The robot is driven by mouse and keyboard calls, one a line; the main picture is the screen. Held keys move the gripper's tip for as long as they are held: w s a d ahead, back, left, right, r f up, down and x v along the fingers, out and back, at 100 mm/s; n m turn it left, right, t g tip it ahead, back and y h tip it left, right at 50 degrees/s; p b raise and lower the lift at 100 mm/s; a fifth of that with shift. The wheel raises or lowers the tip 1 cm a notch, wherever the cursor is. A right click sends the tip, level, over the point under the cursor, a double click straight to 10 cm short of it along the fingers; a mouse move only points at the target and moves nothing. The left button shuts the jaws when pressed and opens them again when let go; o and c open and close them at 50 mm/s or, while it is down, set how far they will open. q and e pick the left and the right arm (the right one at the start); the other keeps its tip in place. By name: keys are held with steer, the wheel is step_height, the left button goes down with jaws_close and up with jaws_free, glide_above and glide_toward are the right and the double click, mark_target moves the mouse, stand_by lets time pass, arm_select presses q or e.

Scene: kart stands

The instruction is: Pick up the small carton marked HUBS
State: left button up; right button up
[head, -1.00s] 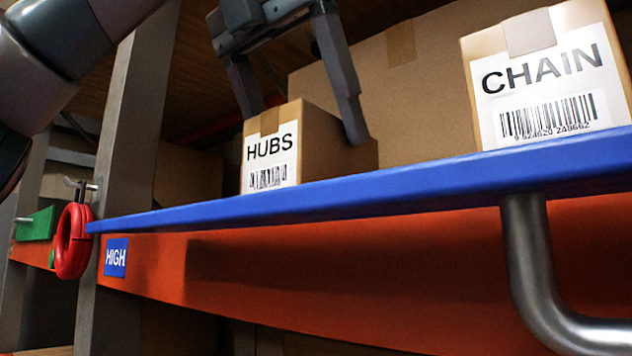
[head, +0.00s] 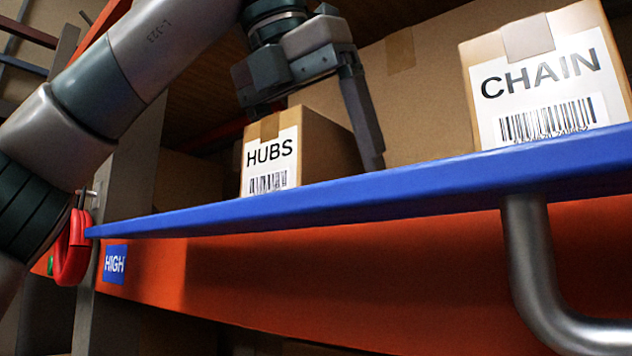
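The small carton marked HUBS (head: 270,150) stands upright on the blue-edged shelf (head: 330,196), its label and barcode facing me. My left gripper (head: 312,140) comes in from the upper left and is over the carton, fingers pointing down and spread. One finger is beside the carton's right end and overlaps its edge in the picture. The other finger is at the carton's upper left, and its tip is hidden behind the carton. I cannot tell whether either finger touches the carton. My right gripper is not in view.
A larger carton marked CHAIN (head: 545,80) stands to the right on the same shelf. A big plain carton (head: 425,90) is behind. A grey upright and a red ring (head: 71,248) are at the left. A metal handle (head: 535,270) hangs below the shelf at the right.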

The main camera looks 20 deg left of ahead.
arm_select(q)
steer(key=shift+s, duration=0.15)
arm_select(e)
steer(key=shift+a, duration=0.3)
arm_select(q)
steer(key=shift+f, duration=0.2)
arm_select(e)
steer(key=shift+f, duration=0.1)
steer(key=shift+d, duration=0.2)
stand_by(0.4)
arm_select(q)
steer(key=c, duration=1.5)
steer(key=shift+r, duration=0.1)
